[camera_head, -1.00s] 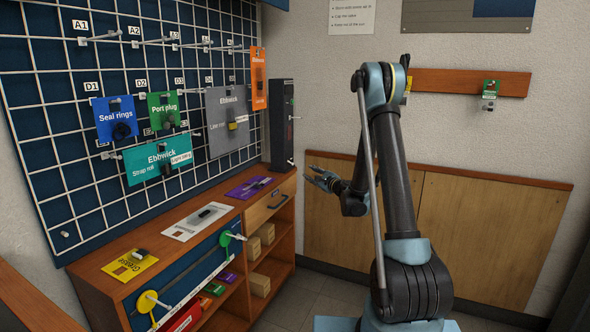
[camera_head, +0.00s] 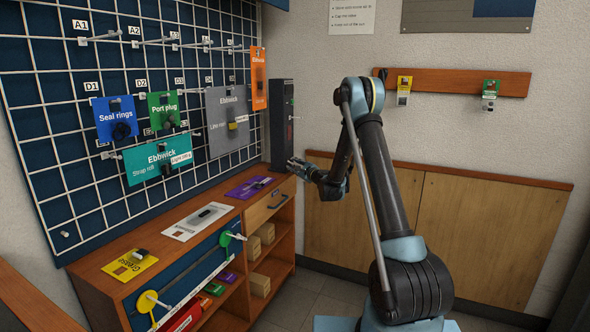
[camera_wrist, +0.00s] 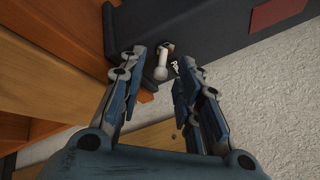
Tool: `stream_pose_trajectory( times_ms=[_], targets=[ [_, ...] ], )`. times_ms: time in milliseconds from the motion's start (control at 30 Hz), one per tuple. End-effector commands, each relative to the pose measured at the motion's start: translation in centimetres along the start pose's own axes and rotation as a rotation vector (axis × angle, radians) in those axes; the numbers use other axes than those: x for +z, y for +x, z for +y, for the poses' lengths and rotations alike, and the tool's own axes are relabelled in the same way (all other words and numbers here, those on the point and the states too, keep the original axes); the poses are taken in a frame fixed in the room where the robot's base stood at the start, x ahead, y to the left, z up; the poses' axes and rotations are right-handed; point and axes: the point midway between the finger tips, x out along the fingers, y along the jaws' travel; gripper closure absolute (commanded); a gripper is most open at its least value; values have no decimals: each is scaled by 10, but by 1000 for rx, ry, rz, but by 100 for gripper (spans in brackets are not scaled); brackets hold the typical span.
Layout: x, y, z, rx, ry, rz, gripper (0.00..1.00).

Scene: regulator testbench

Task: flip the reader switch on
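The reader is a tall black box (camera_head: 282,120) on the right end of the bench, beside the wall grid. In the wrist view its dark casing (camera_wrist: 215,28) fills the top. A pale switch lever with a rounded end (camera_wrist: 161,72) sticks out of it. My gripper (camera_head: 294,164) is at the lower front of the reader. In the wrist view my gripper (camera_wrist: 163,62) is open, with one finger on each side of the lever. I cannot tell whether the fingers touch it. In the head view my gripper hides the lever.
The bench top (camera_head: 222,205) holds a purple card (camera_head: 249,187), a white card (camera_head: 198,221) and a yellow card (camera_head: 130,265). Packages hang on the wall grid (camera_head: 50,130). A wooden rail (camera_head: 450,81) with tags is on the right wall. The floor by the shelves is clear.

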Motion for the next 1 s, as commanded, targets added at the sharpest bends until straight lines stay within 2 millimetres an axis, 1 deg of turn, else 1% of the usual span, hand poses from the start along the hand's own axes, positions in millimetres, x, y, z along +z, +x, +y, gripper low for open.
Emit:
stream_pose_trajectory(
  times_ms=[300,367,400,433,467,1000],
  targets=[
    [0,2,0,0,0,0,68],
    [0,2,0,0,0,0,82],
    [0,2,0,0,0,0,91],
    [0,2,0,0,0,0,98],
    [0,2,0,0,0,0,100],
    [3,1,-2,37,-30,30,100]
  ],
)
